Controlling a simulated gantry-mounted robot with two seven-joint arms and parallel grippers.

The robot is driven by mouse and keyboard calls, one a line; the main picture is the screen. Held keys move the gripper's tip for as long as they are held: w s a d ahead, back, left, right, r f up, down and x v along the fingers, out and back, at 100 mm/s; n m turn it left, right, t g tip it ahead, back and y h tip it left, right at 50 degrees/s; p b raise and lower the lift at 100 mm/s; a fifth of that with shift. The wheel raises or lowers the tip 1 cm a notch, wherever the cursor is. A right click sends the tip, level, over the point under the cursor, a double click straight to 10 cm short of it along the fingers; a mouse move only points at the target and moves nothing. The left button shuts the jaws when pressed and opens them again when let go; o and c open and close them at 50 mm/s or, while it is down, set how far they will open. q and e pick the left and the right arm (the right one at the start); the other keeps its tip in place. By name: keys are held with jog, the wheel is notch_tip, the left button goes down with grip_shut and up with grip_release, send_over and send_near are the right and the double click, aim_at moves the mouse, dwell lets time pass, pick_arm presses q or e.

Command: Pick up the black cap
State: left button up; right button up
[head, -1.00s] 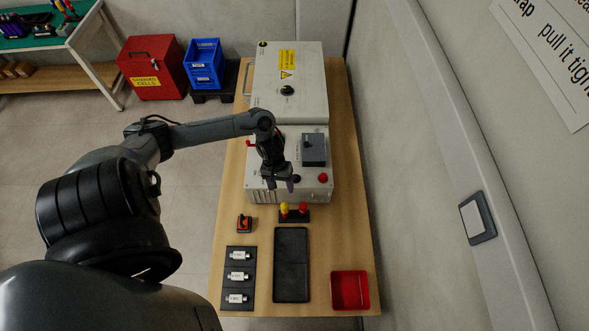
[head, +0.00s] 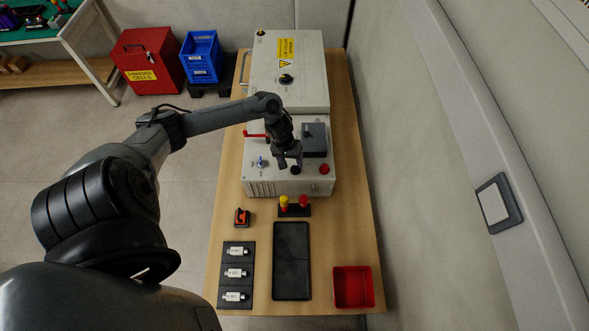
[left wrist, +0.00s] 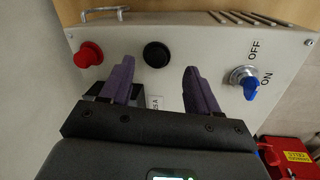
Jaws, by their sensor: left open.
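The black cap (head: 296,171) is a round knob on the front part of the light-grey box's top. In the left wrist view the black cap (left wrist: 156,54) lies between and just beyond the tips of my purple fingers. My left gripper (head: 288,162) is open and empty, above the box beside the cap. Its two fingers (left wrist: 158,70) stand apart, with the cap in line with the gap between them. I cannot tell the exact height above the cap. My right gripper is not in view.
A red knob (left wrist: 88,54) and a blue OFF/ON switch (left wrist: 250,87) flank the cap. A dark grey block (head: 315,140) stands behind it. In front are yellow and red pieces in a holder (head: 294,210), a black tray (head: 291,262) and a red bin (head: 353,287).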

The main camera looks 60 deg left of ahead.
aim_at(294, 168)
pick_arm(q)
jog(key=f, duration=0.2)
jog(key=f+b, duration=0.1)
jog(key=f, duration=0.1)
jog(key=shift+w+d, duration=0.3)
jog(key=shift+w, duration=0.1)
grip_shut()
